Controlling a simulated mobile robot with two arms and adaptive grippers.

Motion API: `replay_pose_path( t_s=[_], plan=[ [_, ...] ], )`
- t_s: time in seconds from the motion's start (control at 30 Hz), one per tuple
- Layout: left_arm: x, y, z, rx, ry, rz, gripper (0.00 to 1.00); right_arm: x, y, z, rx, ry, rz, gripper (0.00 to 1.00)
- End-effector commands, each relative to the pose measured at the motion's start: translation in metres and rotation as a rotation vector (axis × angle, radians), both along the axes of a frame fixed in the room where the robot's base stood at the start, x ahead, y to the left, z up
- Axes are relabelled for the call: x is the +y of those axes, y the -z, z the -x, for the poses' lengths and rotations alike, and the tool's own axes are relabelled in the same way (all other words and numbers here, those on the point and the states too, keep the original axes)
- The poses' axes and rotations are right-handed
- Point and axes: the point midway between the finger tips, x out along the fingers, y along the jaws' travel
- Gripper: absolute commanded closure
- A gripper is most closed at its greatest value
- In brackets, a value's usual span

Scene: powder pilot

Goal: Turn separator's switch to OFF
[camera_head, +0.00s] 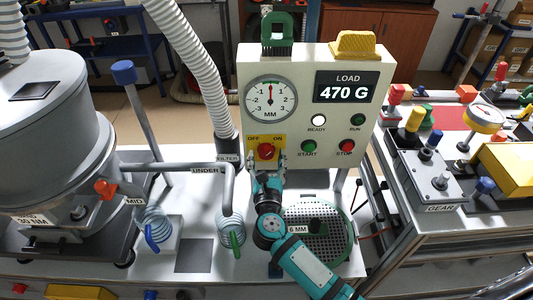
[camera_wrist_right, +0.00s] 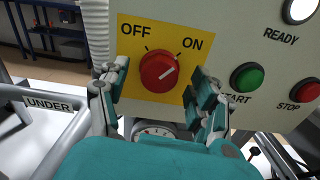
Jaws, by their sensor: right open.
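The separator's switch is a red rotary knob (camera_head: 265,150) on a yellow plate marked OFF on the left and ON on the right. It sits low on the pale control panel (camera_head: 312,80). In the right wrist view the knob (camera_wrist_right: 158,71) has a pale pointer line aimed up and right, toward ON. My right gripper (camera_wrist_right: 158,92) is open, with one finger to each side of the knob and slightly below it. In the head view my right gripper (camera_head: 267,168) reaches up to the panel just under the knob. I cannot tell whether the fingers touch it. My left gripper is not seen.
A green START button (camera_wrist_right: 246,77) and a red STOP button (camera_wrist_right: 305,92) lie close right of the right finger. The display (camera_head: 346,87) reads 470 G. A grey UNDER pipe (camera_head: 205,168) and white hose (camera_head: 200,60) stand left of the panel.

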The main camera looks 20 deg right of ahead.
Motion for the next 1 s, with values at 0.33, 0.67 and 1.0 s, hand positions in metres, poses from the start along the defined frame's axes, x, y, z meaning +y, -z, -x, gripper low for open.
replay_pose_path(
  t_s=[0.33, 0.67, 1.0],
  plan=[
    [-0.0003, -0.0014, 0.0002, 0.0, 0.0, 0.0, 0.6, -0.0036, 0.0005, -0.0117, 0.001, 0.001, 0.0, 0.35],
    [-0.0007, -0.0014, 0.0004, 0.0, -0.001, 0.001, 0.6, -0.0035, 0.0002, -0.0114, 0.001, 0.001, 0.0, 0.65],
    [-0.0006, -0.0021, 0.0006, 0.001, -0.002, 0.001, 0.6, -0.0036, -0.0002, -0.0113, 0.001, 0.001, 0.005, 0.91]
  ],
)
